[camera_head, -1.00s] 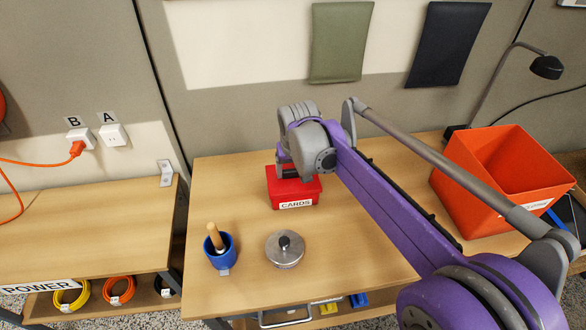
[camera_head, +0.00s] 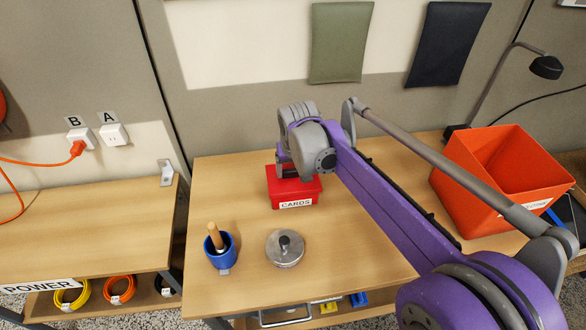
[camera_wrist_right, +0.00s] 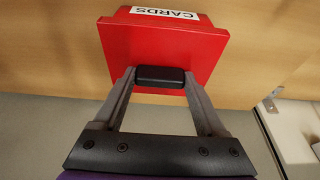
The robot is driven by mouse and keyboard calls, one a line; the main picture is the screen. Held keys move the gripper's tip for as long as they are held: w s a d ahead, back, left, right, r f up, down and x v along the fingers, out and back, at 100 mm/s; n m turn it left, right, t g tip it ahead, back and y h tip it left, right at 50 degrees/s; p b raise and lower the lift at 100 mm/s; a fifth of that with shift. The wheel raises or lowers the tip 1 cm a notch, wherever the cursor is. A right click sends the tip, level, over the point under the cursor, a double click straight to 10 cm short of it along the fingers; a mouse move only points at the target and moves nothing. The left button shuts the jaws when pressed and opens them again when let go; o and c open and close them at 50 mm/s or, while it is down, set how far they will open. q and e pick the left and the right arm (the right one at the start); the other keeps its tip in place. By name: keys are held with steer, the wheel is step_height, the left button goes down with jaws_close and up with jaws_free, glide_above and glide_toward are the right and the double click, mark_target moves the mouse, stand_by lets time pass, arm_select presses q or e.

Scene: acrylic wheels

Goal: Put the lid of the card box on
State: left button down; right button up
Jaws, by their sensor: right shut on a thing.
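The red card box (camera_head: 276,202), with a white CARDS label on its front, stands near the middle of the table. Its red lid (camera_head: 308,184) lies level over the box top, with no clear gap visible. In the right wrist view the lid (camera_wrist_right: 165,45) fills the top centre. My right gripper (camera_wrist_right: 160,77) is shut on the lid's black handle. In the head view that gripper (camera_head: 287,170) is at the box's back left, partly hidden by my wrist. The seam between lid and box is too small to judge. My left gripper is not in view.
A blue cup (camera_head: 220,252) with a wooden-handled tool and a round metal lidded tin (camera_head: 285,255) stand in front of the box. An orange bin (camera_head: 477,190) and a lamp (camera_head: 547,67) are at the right. The table's left part (camera_head: 215,195) is clear.

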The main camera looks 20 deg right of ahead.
steer(key=shift+f+b, duration=0.55)
steer(key=shift+f, duration=0.5)
steer(key=shift+r, duration=0.1)
stand_by(1.8)
stand_by(0.5)
steer(key=o, duration=1.3)
steer(key=p+v, duration=0.1)
steer(key=v, duration=0.9)
steer(key=shift+s+r, duration=0.2)
steer(key=shift+r, duration=0.15)
steer(key=shift+a, duration=0.1)
